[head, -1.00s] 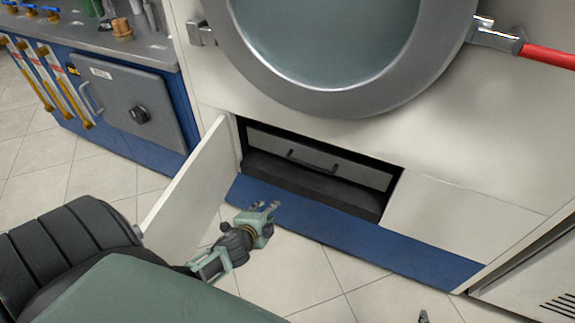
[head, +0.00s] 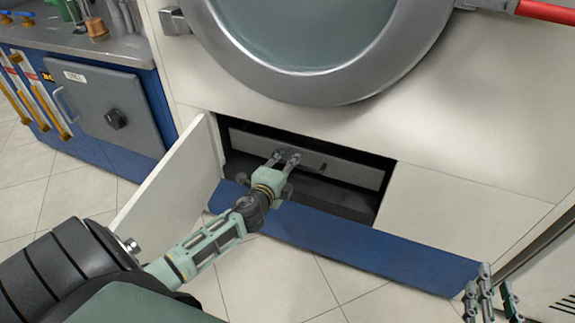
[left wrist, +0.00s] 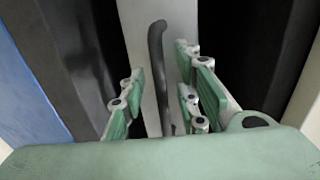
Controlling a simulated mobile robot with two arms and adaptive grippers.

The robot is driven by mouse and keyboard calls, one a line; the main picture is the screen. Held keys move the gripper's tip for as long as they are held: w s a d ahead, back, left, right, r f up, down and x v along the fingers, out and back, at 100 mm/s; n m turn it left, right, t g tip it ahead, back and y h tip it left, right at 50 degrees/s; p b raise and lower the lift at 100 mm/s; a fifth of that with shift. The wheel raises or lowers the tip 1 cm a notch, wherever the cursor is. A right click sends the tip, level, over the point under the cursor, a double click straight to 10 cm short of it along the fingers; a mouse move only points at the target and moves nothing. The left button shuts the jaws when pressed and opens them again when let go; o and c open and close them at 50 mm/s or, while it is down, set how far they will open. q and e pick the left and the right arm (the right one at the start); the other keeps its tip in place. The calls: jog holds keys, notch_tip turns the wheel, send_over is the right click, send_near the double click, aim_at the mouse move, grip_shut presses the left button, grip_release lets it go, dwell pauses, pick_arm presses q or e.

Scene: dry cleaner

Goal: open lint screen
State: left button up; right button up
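The lint screen (head: 350,171) is a grey drawer-like panel inside the dark opening below the round door. Its dark bar handle shows at its right end in the head view; my gripper hides the rest. In the left wrist view the handle (left wrist: 156,60) runs between my fingers. My left gripper (head: 283,157) is open at the front of the opening, its fingers on either side of the handle and not closed on it. My right gripper (head: 489,295) is at the lower right edge, away from the machine's opening; its fingers look apart.
A white access door (head: 175,180) stands swung open left of the opening, close to my left arm. A blue base strip (head: 350,250) runs below the opening. The large round door (head: 310,92) is above. Tiled floor (head: 290,275) is clear in front.

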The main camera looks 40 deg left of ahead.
pick_arm(q)
jog(key=shift+w+f, duration=0.1)
jog(key=shift+w, duration=0.2)
jog(key=shift+c, duration=0.5)
grip_shut()
